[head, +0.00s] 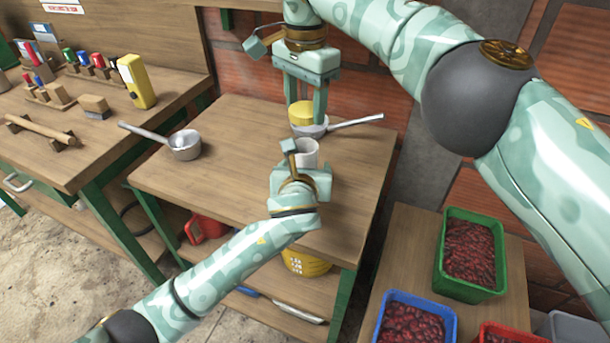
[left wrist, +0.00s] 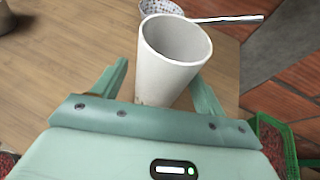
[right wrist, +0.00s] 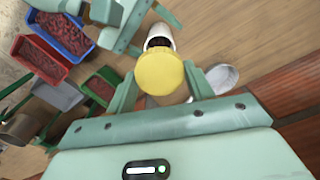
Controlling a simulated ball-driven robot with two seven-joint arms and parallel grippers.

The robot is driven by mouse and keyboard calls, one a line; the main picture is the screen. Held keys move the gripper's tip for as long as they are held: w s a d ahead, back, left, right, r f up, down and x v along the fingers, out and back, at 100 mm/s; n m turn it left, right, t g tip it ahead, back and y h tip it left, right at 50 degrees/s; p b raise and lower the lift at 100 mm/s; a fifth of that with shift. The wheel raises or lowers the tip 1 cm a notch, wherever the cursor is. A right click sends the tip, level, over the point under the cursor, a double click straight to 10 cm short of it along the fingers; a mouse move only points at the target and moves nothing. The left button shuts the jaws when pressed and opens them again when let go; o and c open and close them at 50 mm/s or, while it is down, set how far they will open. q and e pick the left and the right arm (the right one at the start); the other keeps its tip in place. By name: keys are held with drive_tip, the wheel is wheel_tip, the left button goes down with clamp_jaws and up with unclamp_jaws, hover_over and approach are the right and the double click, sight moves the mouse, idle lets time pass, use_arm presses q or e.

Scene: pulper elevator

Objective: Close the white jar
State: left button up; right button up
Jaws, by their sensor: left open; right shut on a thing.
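The white jar (head: 307,153) stands upright and uncovered on the wooden table (head: 240,205). Its open mouth shows in the left wrist view (left wrist: 176,40), and its inside looks dark in the right wrist view (right wrist: 158,42). My left gripper (left wrist: 155,82) is open, with one finger on each side of the jar; whether they touch it is unclear. My right gripper (head: 306,112) is shut on a round yellow lid (right wrist: 160,72), which also shows in the head view (head: 301,113). The lid is held up, beyond the jar in the head view and apart from it.
Green (head: 468,253) and blue (head: 416,318) crates of red fruit stand at right. The table's front left is clear.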

sight(305, 125)
use_arm(q)
drive_tip(key=shift+w+f, duration=0.1)
drive_tip(key=shift+w, duration=0.15)
drive_tip(key=c, duration=1.5)
drive_tip(key=shift+o, duration=0.2)
use_arm(e)
drive_tip(key=shift+f, duration=2.45)
drive_tip(key=shift+f, duration=0.1)
drive_tip(key=shift+f, duration=0.8)
drive_tip(key=shift+f, duration=0.55)
